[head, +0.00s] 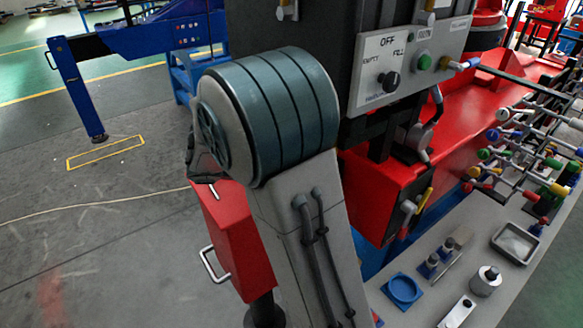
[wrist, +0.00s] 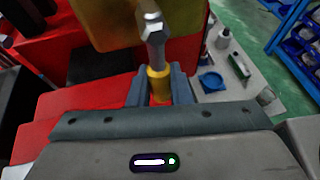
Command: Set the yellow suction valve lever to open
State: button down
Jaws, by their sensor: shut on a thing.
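The yellow lever (wrist: 159,86) shows in the wrist view as a yellow grip on a shiny metal stem (wrist: 153,35), which runs away from me toward the top of the picture. My gripper (wrist: 158,92) is shut on the yellow grip, with one blue-grey finger on each side. The valve body at the far end of the stem is not clear. In the head view my arm fills the middle and I cannot make out my gripper. A slim yellow handle (head: 425,200) shows there beside a red-tipped lever (head: 405,225) on the red machine; I cannot tell if it is the held one.
A grey panel (head: 378,75) with a knob and green button stands above the red machine (head: 375,195). Colored-knob valve rods (head: 520,145) crowd the right. The bench holds a blue dish (head: 403,289) and a metal tray (head: 514,243). Open floor lies left.

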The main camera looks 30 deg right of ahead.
jog(key=c, duration=1.3)
grip_release()
jog(key=shift+r, duration=0.3)
jog(key=shift+f, duration=0.1)
jog(key=b+v, duration=0.2)
jog(key=v, duration=1.2)
jog(key=shift+f+b, duration=0.1)
jog(key=shift+b, duration=0.3)
jog(key=shift+d, duration=0.15)
jog(key=s+f+m+t+y, duration=0.1)
jog(key=s+f+m+y, duration=0.1)
jog(key=s+m+y, duration=0.2)
jog(key=s+f+m+t+y, duration=0.1)
jog(key=s+f+m+y, duration=0.2)
jog(key=s+m+y, duration=0.2)
jog(key=s+f+m+t+y+b, duration=0.1)
jog(key=s+f+m+t+y, duration=0.1)
jog(key=s+m, duration=0.6)
jog(key=shift+s+d+f+m+y, duration=0.1)
jog(key=shift+d+f+m+y, duration=0.1)
jog(key=shift+y, duration=0.4)
jog(key=shift+d+f+m+y, duration=0.1)
jog(key=shift+f+m+y, duration=0.15)
jog(key=shift+y, duration=0.35)
